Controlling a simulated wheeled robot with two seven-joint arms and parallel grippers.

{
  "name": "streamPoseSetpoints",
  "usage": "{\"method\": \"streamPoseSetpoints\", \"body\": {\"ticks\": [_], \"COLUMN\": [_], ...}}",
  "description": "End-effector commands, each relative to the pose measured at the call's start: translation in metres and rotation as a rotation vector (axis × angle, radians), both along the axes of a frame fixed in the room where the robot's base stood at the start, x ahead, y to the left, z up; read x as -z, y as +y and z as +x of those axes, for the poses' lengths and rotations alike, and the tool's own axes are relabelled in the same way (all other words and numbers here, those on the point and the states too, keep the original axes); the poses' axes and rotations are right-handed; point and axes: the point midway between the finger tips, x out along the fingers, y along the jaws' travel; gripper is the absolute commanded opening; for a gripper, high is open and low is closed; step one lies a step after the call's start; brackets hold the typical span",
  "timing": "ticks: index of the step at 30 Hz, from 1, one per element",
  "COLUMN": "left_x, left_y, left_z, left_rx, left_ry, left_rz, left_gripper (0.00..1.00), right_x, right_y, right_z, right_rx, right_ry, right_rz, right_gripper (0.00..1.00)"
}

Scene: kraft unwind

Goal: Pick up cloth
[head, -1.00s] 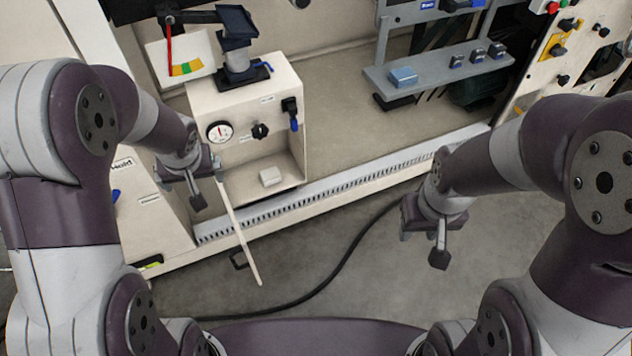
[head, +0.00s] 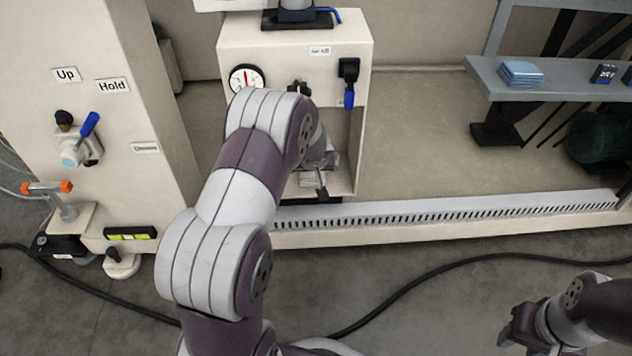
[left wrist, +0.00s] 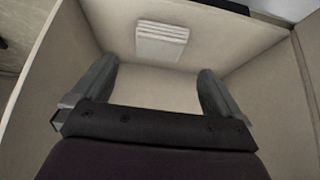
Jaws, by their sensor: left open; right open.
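A small pale folded cloth (left wrist: 161,42) lies on the floor of the cream cabinet's open compartment, towards its back in the left wrist view. In the head view the cloth (head: 307,180) is mostly hidden by my left arm. My left gripper (left wrist: 158,82) is open and empty at the compartment, with the cloth ahead of its fingers and apart from them. In the head view my left gripper (head: 322,180) is partly hidden by its own arm. My right gripper (head: 512,335) is at the lower right, away from the cabinet, over the floor. A blue folded cloth stack (head: 521,73) sits on the grey shelf.
The cabinet (head: 362,130) has a gauge (head: 246,78) and a blue-handled switch (head: 349,80). Compartment walls (left wrist: 60,75) stand close on both sides of the left gripper. A slotted rail (head: 450,212) runs along the front. A black cable (head: 400,297) crosses the floor.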

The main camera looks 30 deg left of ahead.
Motion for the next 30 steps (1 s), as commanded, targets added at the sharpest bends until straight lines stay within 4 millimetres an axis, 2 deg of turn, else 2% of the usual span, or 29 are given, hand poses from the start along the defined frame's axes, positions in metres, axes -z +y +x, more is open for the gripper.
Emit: {"method": "streamPoseSetpoints", "body": {"ticks": [9,13,19,20,24,25,30], "left_x": [0.047,0.056,0.054,0.054,0.054,0.054,0.054], "left_y": [0.012,0.017,0.017,0.017,0.017,0.017,0.017], "left_z": [0.023,0.030,0.030,0.030,0.030,0.030,0.030], "left_rx": [0.001,0.001,0.001,0.001,0.001,0.001,0.001], "left_ry": [0.000,0.000,-0.001,-0.001,-0.001,-0.001,-0.001], "left_rz": [0.000,0.000,0.000,0.000,0.000,0.000,0.000], "left_gripper": [1.00,1.00,1.00,0.97,0.51,0.47,0.46], "right_x": [0.029,0.031,0.029,0.029,0.030,0.030,0.030], "right_y": [0.000,0.000,0.000,0.000,0.000,0.000,0.000], "right_z": [0.000,0.000,0.000,0.000,0.000,0.000,0.000], "right_rx": [0.000,0.000,0.000,0.000,0.000,0.000,0.000], "right_ry": [0.000,0.000,0.000,0.000,0.000,0.000,0.000], "right_rz": [0.000,0.000,0.000,0.000,0.000,0.000,0.000], "right_gripper": [0.43,0.43,0.43,0.43,0.43,0.43,0.43]}}
